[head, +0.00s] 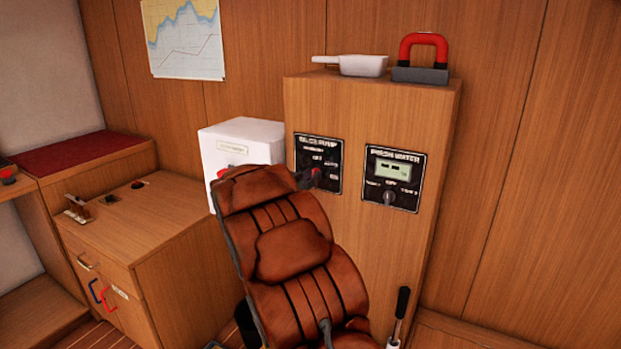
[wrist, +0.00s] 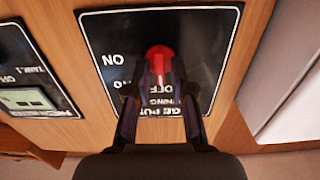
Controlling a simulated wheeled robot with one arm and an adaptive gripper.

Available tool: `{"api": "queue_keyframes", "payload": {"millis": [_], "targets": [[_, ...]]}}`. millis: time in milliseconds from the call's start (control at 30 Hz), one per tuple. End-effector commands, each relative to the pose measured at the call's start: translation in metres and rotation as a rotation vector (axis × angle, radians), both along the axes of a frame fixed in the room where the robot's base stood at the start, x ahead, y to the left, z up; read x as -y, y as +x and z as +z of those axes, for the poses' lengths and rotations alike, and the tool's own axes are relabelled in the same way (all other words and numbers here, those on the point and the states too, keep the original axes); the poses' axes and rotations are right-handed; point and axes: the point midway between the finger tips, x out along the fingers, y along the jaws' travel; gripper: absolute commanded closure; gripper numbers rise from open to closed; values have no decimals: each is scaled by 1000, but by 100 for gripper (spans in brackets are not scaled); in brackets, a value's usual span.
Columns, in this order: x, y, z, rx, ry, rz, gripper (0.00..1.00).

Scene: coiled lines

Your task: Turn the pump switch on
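The black bilge pump panel (head: 330,152) is on the front of the wooden cabinet. It fills the middle of the wrist view (wrist: 205,30), upside down, with ON, AUTO and OFF marks. The red pump switch (wrist: 158,58) is on this panel. My gripper (wrist: 160,78) is at the switch, with its two dark fingers close on either side of the red part. It looks shut on it. I cannot tell which mark the switch points to.
A fresh water panel (head: 393,178) with a knob is right of the pump panel. A white box (head: 240,145) stands to the left. A white pan (head: 350,65) and a red-handled block (head: 422,60) sit on the cabinet. A brown padded shape hides the cabinet's lower left.

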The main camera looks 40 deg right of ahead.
Motion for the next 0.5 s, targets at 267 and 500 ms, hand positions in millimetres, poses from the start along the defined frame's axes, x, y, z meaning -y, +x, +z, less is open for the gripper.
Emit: {"api": "queue_keyframes", "payload": {"millis": [267,500], "targets": [[0,0,0,0,0,0,100],[0,0,0,2,2,0,100]]}}
